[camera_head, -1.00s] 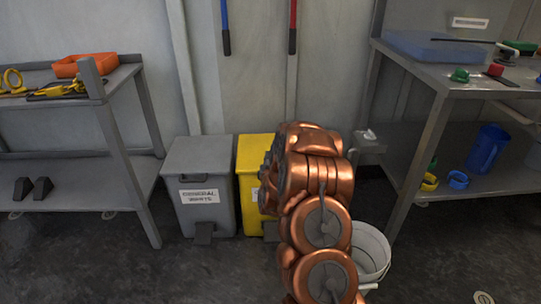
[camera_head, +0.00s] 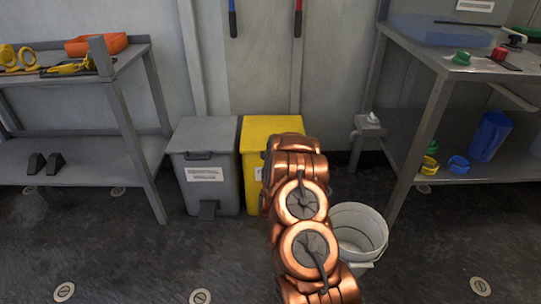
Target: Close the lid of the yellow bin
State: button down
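The yellow bin (camera_head: 252,168) stands on the floor against the wall, partly covered by my copper arm. The visible part of its yellow top (camera_head: 265,125) looks flat and level, but the arm hides its front right part, so I cannot tell for sure how the lid sits. My arm reaches up from the bottom of the picture to in front of the bin. My gripper does not show; it is hidden behind the arm links or out of view.
A grey bin (camera_head: 208,170) with a lid and pedal stands close left of the yellow one. A white bucket (camera_head: 358,222) is right of my arm. A shelf unit (camera_head: 80,185) stands at left, a metal workbench (camera_head: 425,110) at right.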

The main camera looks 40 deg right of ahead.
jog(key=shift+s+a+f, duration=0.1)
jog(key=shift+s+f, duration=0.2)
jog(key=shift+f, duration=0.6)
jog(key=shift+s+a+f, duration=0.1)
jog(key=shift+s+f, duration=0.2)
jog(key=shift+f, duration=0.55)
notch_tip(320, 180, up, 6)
jog(key=p, duration=0.2)
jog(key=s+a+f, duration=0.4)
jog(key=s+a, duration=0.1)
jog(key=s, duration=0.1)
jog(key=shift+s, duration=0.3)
